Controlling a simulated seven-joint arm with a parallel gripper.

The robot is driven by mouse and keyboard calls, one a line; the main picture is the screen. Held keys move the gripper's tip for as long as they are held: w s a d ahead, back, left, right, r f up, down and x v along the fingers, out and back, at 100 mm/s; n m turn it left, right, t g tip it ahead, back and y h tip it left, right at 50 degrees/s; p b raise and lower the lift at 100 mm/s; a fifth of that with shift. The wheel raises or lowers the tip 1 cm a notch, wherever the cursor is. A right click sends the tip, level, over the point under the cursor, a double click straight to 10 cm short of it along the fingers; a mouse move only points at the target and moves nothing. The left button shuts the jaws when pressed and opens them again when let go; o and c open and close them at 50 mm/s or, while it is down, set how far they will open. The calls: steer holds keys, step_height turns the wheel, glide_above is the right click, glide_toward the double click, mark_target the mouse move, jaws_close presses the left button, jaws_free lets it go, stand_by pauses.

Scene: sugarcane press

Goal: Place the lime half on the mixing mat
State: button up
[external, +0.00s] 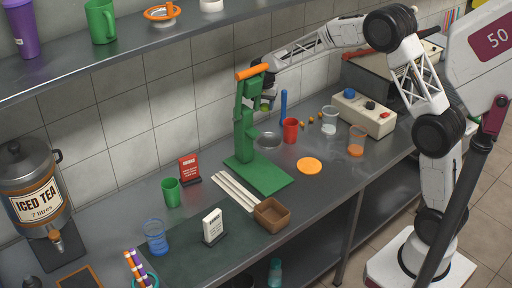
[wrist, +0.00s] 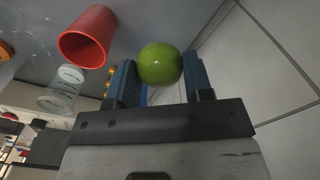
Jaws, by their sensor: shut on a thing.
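The green lime half (wrist: 160,64) sits between the two blue fingers of my gripper (wrist: 158,85) in the wrist view, its rounded skin toward the camera. In the external view my gripper (external: 267,101) is raised beside the upper part of the green press (external: 245,130), with the lime half (external: 265,107) small at its tips. My gripper is shut on the lime half. A dark flat mat (external: 185,252) lies at the front left of the counter. A round orange disc (external: 309,166) lies right of the press. No label shows which is the mixing mat.
A metal bowl (external: 267,142), red cup (external: 291,130), blue upright bottle or stick (external: 283,104) and clear cup (external: 329,121) stand near the press. The tiled wall is close behind.

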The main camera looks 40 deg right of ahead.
steer(key=s+a+r+n, duration=0.4)
steer(key=s+r+n, duration=0.3)
steer(key=s, duration=0.2)
steer(key=s+a+r+n, duration=0.4)
steer(key=s+r+n, duration=0.35)
steer(key=s, duration=0.25)
steer(key=s+a+f, duration=0.4)
steer(key=a, duration=0.6)
steer(key=s+a+f+n, duration=0.1)
steer(key=s+a+f, duration=0.3)
steer(key=a, duration=0.5)
steer(key=s+a+f, duration=0.3)
steer(key=a+f, duration=0.1)
steer(key=a, duration=0.6)
steer(key=s+a+f, duration=0.4)
steer(key=s+a, duration=0.1)
steer(key=s+a+f, duration=0.4)
steer(key=s+a, duration=0.1)
steer(key=a, duration=0.1)
steer(key=s+a+f, duration=0.4)
steer(key=s+a, duration=0.1)
steer(key=a, duration=0.1)
steer(key=shift+s, duration=0.35)
